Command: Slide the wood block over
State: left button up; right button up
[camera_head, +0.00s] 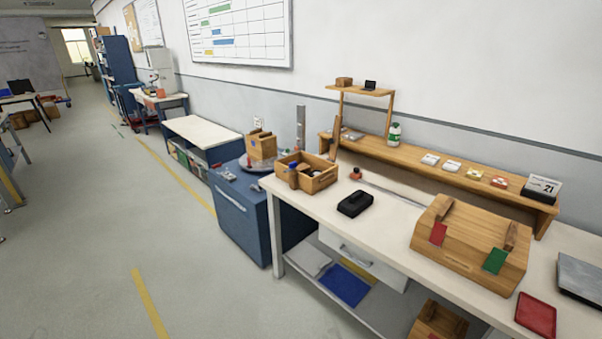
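A large wooden box (468,262) with a sloped top sits on the white workbench (385,225) at the right. A small brown wood block (445,210) stands at its upper left, above a red patch (438,234). A second small brown wood piece (511,235) stands at its right, above a green patch (495,261). I cannot tell which piece the task means, or whether either sits in a slot. Neither of my grippers is in view.
A black case (355,203) and an open wooden crate (318,182) stand left on the bench. A red tray (536,316) and a grey flat device (582,277) lie at the right. A wooden shelf (420,162) runs along the back. The floor (90,240) at left is clear.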

aim_at(304, 168)
jog(key=i+j, duration=0.3)
jog(key=i+j+z, duration=0.1)
jog(key=i+j, duration=0.25)
jog(key=j, duration=0.15)
jog(key=i+j, duration=0.3)
jog(key=i+j+z, duration=0.1)
jog(key=i+j, duration=0.2)
jog(key=j, duration=0.2)
jog(key=i+j+z, duration=0.1)
jog(key=i+j, duration=0.15)
jog(key=j, duration=0.2)
jog(key=i+j, duration=0.3)
jog(key=j, duration=0.15)
jog(key=i+j+z, duration=0.1)
jog(key=i+j, duration=0.15)
jog(key=j, duration=0.2)
jog(key=i+j, duration=0.25)
jog(key=j, duration=0.25)
